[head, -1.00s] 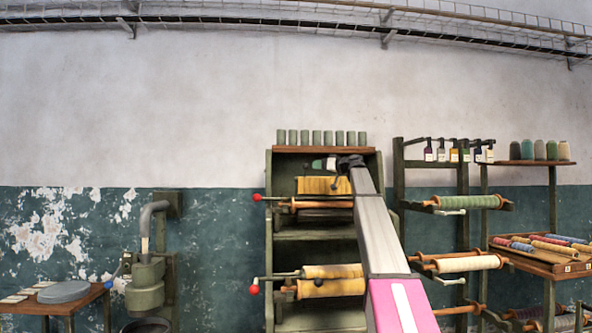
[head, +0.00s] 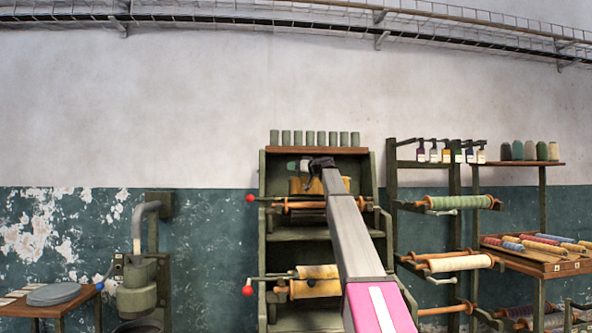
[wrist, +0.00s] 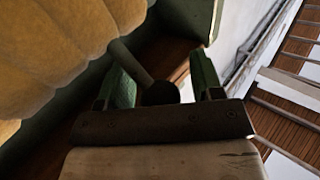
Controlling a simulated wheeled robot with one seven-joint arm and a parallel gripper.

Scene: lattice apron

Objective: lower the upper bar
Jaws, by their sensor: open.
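The green rack (head: 263,240) carries an upper bar (head: 274,199) with a red knob (head: 249,198) at its left end. A yellow roll (head: 294,186) sits just above this bar, partly hidden by my arm. My gripper (head: 296,166) is at the top of the rack, above the upper bar. In the wrist view my gripper (wrist: 163,80) shows two green fingers spread apart. A grey rod (wrist: 134,62) with a dark round end shows between them; I cannot tell if it touches either finger. The yellow roll (wrist: 65,45) fills the upper left there.
A lower bar with a red knob (head: 247,291) and a cream roll (head: 316,272) sits below. Several grey-green cylinders (head: 309,138) stand on the rack's top shelf. A second rack with a green roll (head: 460,202) stands close on the right.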

